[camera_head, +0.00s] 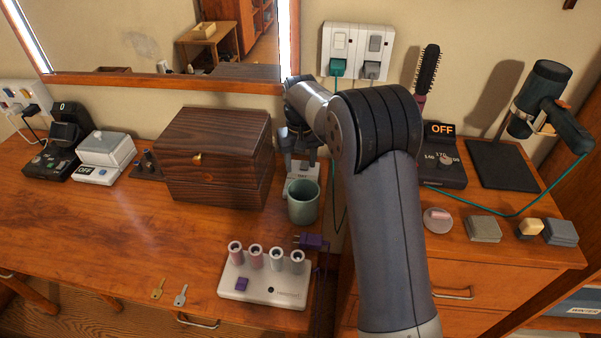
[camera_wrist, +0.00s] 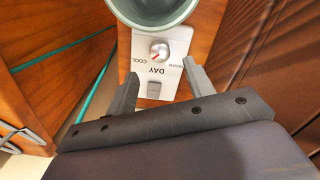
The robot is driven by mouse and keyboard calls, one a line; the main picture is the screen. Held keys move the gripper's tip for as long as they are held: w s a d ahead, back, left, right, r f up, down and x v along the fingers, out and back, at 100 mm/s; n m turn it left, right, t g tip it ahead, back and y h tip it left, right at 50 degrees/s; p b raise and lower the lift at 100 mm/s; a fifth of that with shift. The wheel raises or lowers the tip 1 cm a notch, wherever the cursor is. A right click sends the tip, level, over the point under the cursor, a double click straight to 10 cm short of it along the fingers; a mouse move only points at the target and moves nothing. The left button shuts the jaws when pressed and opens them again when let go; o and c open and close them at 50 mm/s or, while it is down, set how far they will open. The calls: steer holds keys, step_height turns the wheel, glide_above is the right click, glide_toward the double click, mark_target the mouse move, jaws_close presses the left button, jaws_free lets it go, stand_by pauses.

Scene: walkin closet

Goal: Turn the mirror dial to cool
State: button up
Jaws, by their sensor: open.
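The mirror dial (camera_wrist: 159,50) is a small round knob with a reddish mark on a white panel (camera_wrist: 178,42). Its printed labels read COOL at the left, DAY in the middle and WARM at the right in the wrist view. I cannot tell for sure which label the mark points to. My gripper (camera_wrist: 161,82) is open and empty, with its fingers on either side of the panel, apart from the knob. In the head view my gripper (camera_head: 298,143) is above the white panel (camera_head: 303,170), behind the mug, and the knob is hidden.
A grey-green mug (camera_head: 303,203) stands close in front of the panel. A dark wooden box (camera_head: 215,158) is just left, and the mirror (camera_head: 150,45) hangs behind. A purple plug (camera_head: 314,242) and a white holder with rollers (camera_head: 262,283) are in front. A teal cord runs right.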

steer(key=shift+r, duration=2.25)
step_height(320, 180, down, 11)
steer(key=shift+r, duration=0.1)
